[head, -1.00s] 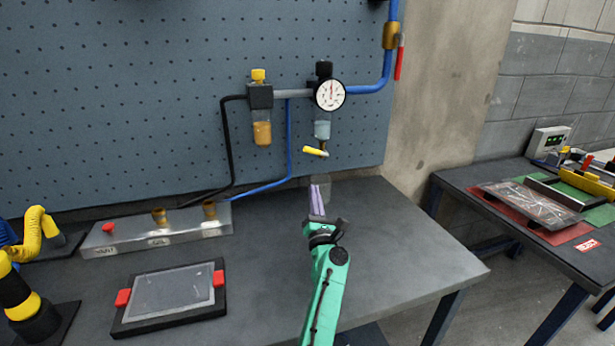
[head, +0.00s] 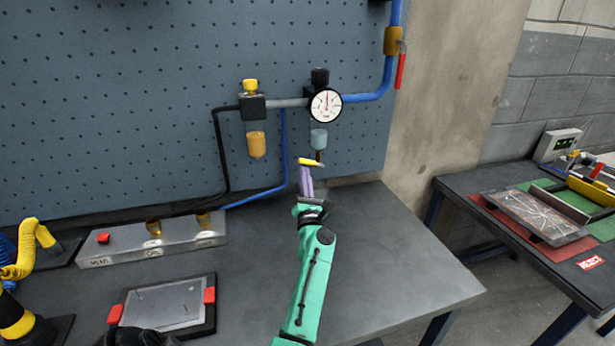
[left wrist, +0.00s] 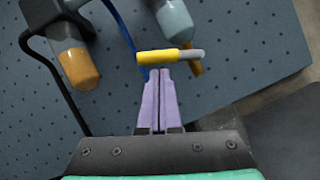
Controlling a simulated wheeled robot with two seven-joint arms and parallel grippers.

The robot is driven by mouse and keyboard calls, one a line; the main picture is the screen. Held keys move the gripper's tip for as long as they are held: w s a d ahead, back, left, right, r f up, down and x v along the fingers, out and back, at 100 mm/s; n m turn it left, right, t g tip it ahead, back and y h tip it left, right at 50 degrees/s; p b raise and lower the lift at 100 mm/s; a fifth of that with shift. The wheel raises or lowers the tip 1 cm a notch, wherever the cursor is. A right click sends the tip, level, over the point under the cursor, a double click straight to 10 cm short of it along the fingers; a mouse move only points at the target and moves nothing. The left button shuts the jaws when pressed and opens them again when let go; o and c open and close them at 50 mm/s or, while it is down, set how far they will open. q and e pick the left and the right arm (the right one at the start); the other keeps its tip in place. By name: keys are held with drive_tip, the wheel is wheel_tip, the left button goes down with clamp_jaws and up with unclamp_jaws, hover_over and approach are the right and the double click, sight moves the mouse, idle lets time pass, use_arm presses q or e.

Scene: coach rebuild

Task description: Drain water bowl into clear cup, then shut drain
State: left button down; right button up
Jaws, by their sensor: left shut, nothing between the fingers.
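The water bowl (head: 318,138) hangs below the round gauge on the pegboard and shows pale blue-grey. It also shows in the left wrist view (left wrist: 175,20). Under it is the drain lever with a yellow handle (head: 310,161), lying roughly crosswise in the left wrist view (left wrist: 160,57). My left gripper (head: 305,172) is shut and empty. Its lilac fingertips are right at the lever, just below the yellow handle in the left wrist view (left wrist: 158,74); I cannot tell whether they touch. The clear cup cannot be made out now; the gripper covers much of the area below the drain.
A gauge (head: 325,105) and a bowl of amber liquid (head: 256,145) are close by, with black and blue hoses. A grey manifold block (head: 180,240) and a tablet (head: 165,303) lie on the bench left. The bench right of my arm is clear.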

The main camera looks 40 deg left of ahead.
use_arm(q)
drive_tip(key=shift+r+m+h+p, duration=0.25)
drive_tip(key=shift+m+h+p, duration=0.15)
drive_tip(key=shift+m+p, duration=0.25)
use_arm(e)
drive_tip(key=shift+w+d+r, duration=0.1)
drive_tip(key=shift+d+r, duration=0.15)
drive_tip(key=shift+r, duration=0.5)
use_arm(q)
drive_tip(key=shift+t, duration=0.3)
use_arm(e)
drive_tip(key=shift+r, duration=0.1)
